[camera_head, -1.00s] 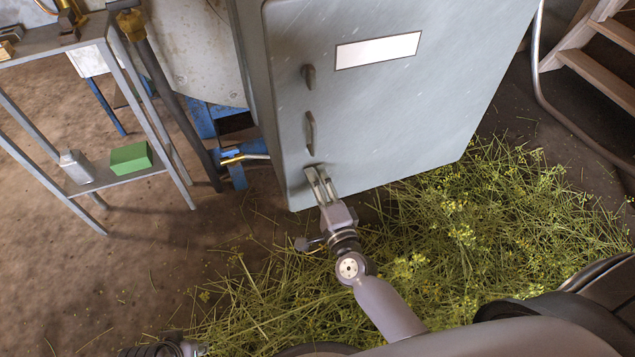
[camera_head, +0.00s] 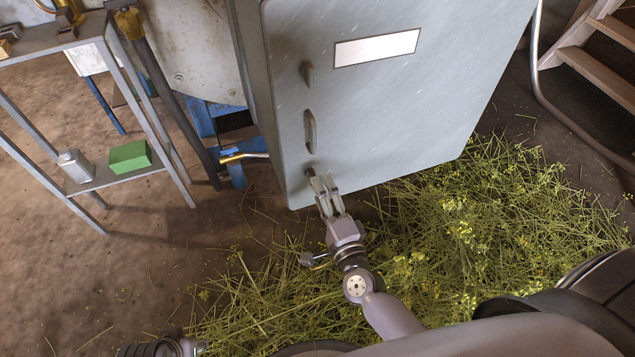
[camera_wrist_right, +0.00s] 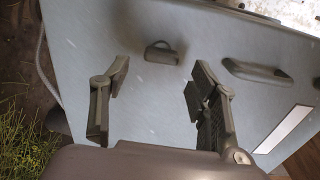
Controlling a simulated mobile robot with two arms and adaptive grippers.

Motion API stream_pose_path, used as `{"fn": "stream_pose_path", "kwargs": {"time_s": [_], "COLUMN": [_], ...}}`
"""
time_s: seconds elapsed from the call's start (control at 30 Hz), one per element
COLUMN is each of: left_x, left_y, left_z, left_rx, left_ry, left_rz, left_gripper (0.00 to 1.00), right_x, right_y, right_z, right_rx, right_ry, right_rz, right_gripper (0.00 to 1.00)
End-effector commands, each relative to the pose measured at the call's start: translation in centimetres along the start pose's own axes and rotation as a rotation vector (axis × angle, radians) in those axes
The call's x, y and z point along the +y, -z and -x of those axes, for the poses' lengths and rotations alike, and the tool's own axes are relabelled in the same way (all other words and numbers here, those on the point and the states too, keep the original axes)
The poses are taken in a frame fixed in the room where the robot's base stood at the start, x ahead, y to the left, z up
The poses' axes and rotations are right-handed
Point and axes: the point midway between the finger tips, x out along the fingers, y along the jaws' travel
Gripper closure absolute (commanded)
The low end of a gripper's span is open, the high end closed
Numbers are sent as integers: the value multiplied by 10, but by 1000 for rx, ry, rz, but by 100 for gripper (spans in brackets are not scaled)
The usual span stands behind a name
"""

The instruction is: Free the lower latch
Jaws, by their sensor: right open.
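The grey metal door (camera_head: 400,110) carries a lower latch (camera_head: 309,172) near its bottom left corner. In the head view, my right gripper's fingers partly cover this latch. My right gripper (camera_head: 324,182) is open and empty in front of the door's lower left corner. In the right wrist view, the small dark lower latch (camera_wrist_right: 160,54) shows beyond the fingertips, between the two spread fingers of the right gripper (camera_wrist_right: 158,80), with door surface visible around it.
A bar handle (camera_head: 310,131) and an upper latch (camera_head: 308,75) sit above on the door. Cut herbs (camera_head: 450,230) cover the floor below. A metal shelf (camera_head: 115,178) with a green block (camera_head: 130,156) stands left; wooden steps (camera_head: 600,60) are at upper right.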

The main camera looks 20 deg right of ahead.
Motion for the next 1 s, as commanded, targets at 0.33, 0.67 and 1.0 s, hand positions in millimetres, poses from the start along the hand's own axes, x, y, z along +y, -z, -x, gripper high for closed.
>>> {"fn": "stream_pose_path", "kwargs": {"time_s": [0.33, 0.67, 1.0], "left_x": [0, 0, 0], "left_y": [0, 0, 0], "left_z": [0, 0, 0], "left_rx": [1, 1, 0], "left_ry": [0, 0, 0], "left_rz": [2, 2, 2], "left_gripper": [69, 69, 69], "right_x": [1, 0, 0], "right_y": [0, 0, 0], "right_z": [68, 81, 81], "right_rx": [-2, -2, -1], "right_ry": [-2, 0, 0], "right_rz": [2, 0, 0], "right_gripper": [45, 45, 45]}}
